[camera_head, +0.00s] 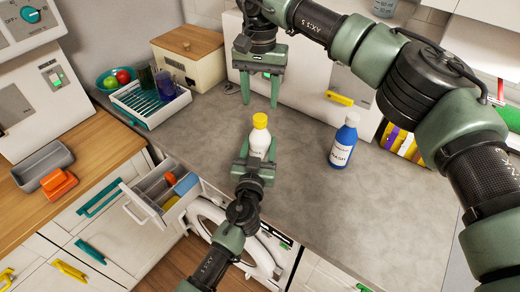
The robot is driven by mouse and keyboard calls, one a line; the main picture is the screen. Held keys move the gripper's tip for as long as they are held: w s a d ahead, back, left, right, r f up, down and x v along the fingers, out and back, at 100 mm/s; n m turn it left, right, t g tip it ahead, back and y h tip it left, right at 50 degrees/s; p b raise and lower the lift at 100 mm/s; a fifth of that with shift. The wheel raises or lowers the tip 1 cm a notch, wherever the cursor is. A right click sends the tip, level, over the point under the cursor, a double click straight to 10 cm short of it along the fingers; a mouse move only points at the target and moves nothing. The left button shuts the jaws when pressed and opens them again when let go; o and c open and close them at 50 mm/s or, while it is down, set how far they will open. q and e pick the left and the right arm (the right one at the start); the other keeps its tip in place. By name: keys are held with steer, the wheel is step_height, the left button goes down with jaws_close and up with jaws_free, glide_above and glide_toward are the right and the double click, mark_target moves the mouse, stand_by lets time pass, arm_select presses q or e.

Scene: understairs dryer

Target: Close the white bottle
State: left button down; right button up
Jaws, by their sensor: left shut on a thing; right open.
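The white bottle (259,145) stands upright over the grey counter, near its front edge. A yellow cap (260,120) sits on its top; I cannot tell how tightly it is on. My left gripper (257,158) comes up from below and is shut around the bottle's body, hiding its lower part. My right gripper (260,104) is open and empty, pointing down with its fingers apart. In the picture it appears just above and behind the cap, not touching it.
A blue bottle (343,142) with a white cap stands to the right. A dish rack (140,108) with cups and a wooden box (188,60) are at the back left. An open drawer (148,203) juts out at lower left. The grey counter (330,210) is clear at front right.

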mark_target(260, 117)
arm_select(q)
steer(key=shift+f, duration=0.1)
arm_select(e)
step_height(260, 117, down, 6)
steer(key=shift+r, duration=0.1)
